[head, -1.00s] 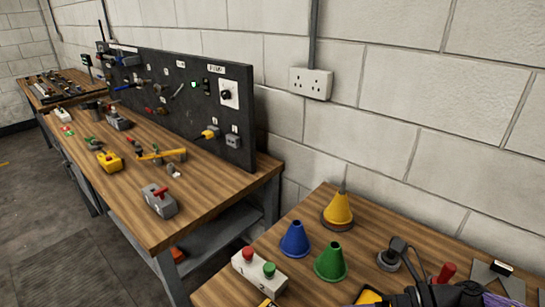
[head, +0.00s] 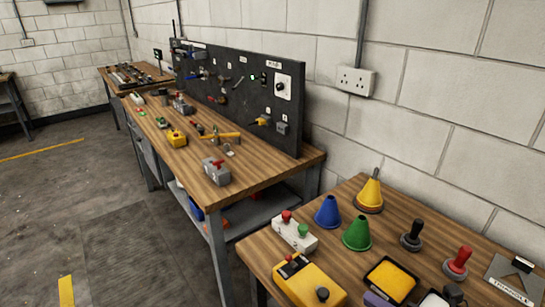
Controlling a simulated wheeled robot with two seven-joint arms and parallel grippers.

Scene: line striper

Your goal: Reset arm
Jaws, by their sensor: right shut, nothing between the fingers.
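A red-knobbed joystick (head: 458,262) stands to the right of that one. My left gripper is not in view.
The near table holds yellow (head: 370,192), blue (head: 328,212) and green (head: 356,233) cones, a button box (head: 294,231), a yellow box (head: 308,284) and a yellow pad (head: 391,279). A workbench (head: 250,176) with a dark panel (head: 235,85) stands left. Open floor lies further left.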

